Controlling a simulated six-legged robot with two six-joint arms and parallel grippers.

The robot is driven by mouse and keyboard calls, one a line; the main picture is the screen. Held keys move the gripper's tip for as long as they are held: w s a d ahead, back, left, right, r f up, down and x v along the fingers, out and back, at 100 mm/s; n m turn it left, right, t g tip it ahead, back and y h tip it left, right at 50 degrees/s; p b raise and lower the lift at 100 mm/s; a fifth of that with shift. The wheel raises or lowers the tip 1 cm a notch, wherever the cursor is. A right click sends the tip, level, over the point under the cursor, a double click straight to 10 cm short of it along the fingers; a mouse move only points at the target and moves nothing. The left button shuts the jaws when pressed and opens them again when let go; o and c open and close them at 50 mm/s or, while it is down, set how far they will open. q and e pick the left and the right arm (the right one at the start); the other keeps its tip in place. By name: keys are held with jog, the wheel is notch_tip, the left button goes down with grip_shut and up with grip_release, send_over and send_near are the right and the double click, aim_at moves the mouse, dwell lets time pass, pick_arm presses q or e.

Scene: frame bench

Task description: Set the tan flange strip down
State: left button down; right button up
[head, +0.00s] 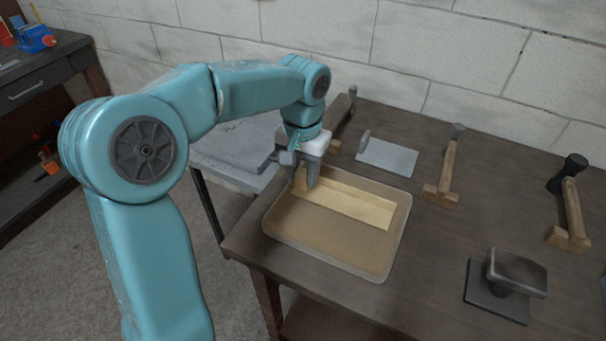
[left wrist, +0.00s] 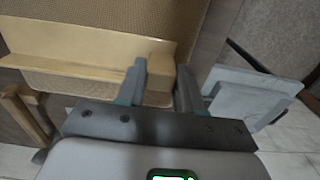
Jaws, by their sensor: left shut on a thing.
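The tan flange strip (head: 350,204) is a long, flat, pale piece with a block at one end. It lies level over the far part of a shallow tray (head: 318,257) with a brown floor and pale rim. My left gripper (head: 306,180) points down at the strip's left end and is shut on it. In the left wrist view the strip (left wrist: 85,45) runs left from my left gripper (left wrist: 160,76), with its end block between the fingers. I cannot tell whether the strip touches the tray floor. My right gripper is not in view.
On the dark bench (head: 465,235), a grey plate (head: 388,156) with an upright edge lies behind the tray. Wooden stands with dark knobs (head: 447,170) are along the back and right. A dark metal block on a base (head: 516,272) is at front right. A grey side table (head: 235,148) adjoins left.

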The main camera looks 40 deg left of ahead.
pick_arm(q)
jog(key=shift+f, duration=0.4)
jog(key=shift+f, duration=0.1)
jog(key=c, duration=0.7)
grip_release()
jog(key=shift+c, duration=0.2)
